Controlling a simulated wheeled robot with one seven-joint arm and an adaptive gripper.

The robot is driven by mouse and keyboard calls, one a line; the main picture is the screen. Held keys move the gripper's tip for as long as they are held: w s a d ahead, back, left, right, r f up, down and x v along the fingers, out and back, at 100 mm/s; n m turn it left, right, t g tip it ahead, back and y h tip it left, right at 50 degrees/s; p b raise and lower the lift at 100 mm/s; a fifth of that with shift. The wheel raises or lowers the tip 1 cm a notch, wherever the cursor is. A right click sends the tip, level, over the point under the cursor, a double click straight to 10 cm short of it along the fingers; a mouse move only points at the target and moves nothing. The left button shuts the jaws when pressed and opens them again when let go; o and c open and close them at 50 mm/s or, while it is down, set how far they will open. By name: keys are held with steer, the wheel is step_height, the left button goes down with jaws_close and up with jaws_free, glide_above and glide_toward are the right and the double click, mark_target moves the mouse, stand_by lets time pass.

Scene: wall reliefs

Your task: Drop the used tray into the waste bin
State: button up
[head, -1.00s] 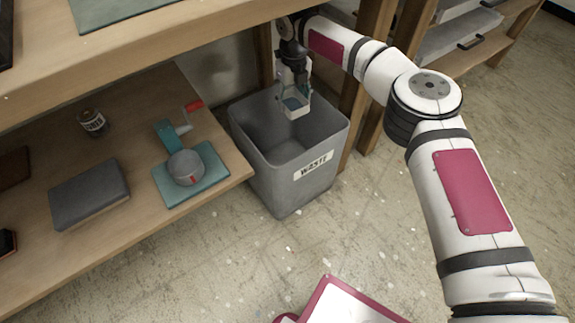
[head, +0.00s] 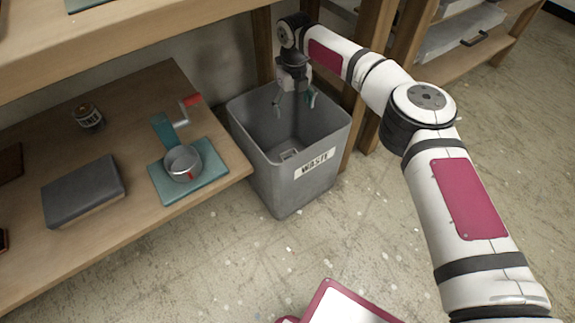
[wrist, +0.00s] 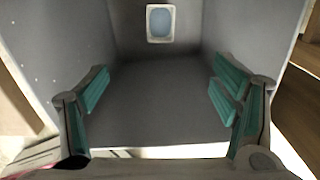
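The used tray is a small pale tray with a bluish inside. It lies low inside the grey waste bin (head: 325,185); in the wrist view the tray (wrist: 160,23) rests near the far wall on the bin floor. In the head view only part of the tray (head: 289,154) shows past the bin's rim. The bin is labelled WASTE and stands upright on the floor. My gripper (head: 295,100) hangs over the bin's opening, pointing down. Its green-padded fingers (wrist: 162,112) are spread wide with nothing between them.
A wooden shelf (head: 215,215) left of the bin holds a teal device with a red handle (head: 182,162), a dark grey box (head: 83,188) and a small jar (head: 88,116). A tabletop overhangs at the upper left. Wooden posts stand behind the bin. Open floor lies in front.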

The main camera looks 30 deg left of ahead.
step_height(320, 180, up, 8)
steer(key=shift+f, duration=0.25)
stand_by(0.4)
stand_by(0.3)
